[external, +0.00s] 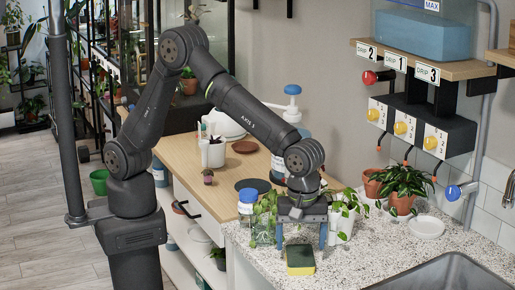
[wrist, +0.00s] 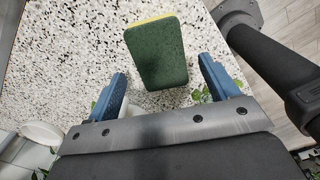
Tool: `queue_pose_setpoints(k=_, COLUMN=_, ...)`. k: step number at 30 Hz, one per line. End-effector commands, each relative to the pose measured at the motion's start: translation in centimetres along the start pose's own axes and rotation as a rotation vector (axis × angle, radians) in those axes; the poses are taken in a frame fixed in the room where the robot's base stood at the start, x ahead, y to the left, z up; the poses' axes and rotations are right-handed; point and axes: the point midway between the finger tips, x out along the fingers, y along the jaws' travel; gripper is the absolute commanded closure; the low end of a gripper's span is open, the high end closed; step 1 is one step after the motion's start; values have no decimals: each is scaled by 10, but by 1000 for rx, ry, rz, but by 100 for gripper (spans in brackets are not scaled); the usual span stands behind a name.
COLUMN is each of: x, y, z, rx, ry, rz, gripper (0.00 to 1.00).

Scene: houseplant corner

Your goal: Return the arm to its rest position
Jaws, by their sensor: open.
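My gripper (external: 301,236) hangs pointing down over the speckled counter (external: 370,262), at the front edge of the plant group. Its two blue fingers are apart with nothing held between them. In the wrist view my gripper (wrist: 162,85) shows the same open fingers. A sponge with a green scouring side and yellow body (external: 300,261) is on the counter just below the fingertips; it also shows in the wrist view (wrist: 158,55), ahead of and between the fingers, not gripped. My arm is bent at the elbow and reaches from the left over the wooden top.
Leafy cuttings in a glass jar (external: 263,230) stand left of my gripper, and a white-potted plant (external: 343,215) stands right. Terracotta-potted plants (external: 402,203) sit farther right, below the drip valve box (external: 421,128). A sink (external: 440,272) is at front right. A blue-capped pump bottle (external: 292,103) stands behind my forearm.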

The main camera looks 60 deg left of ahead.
Motion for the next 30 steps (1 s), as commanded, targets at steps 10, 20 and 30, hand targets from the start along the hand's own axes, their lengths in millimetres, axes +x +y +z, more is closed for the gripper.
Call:
queue_pose_setpoints(k=10, x=30, y=0, z=0, rx=0, ry=2, rz=-2, gripper=20)
queue_pose_setpoints(k=20, x=-24, y=1, z=1, rx=0, ry=-3, rz=4, gripper=20)
queue_pose_setpoints(k=30, x=-75, y=-1, z=0, rx=0, ry=3, rz=-4, gripper=20)
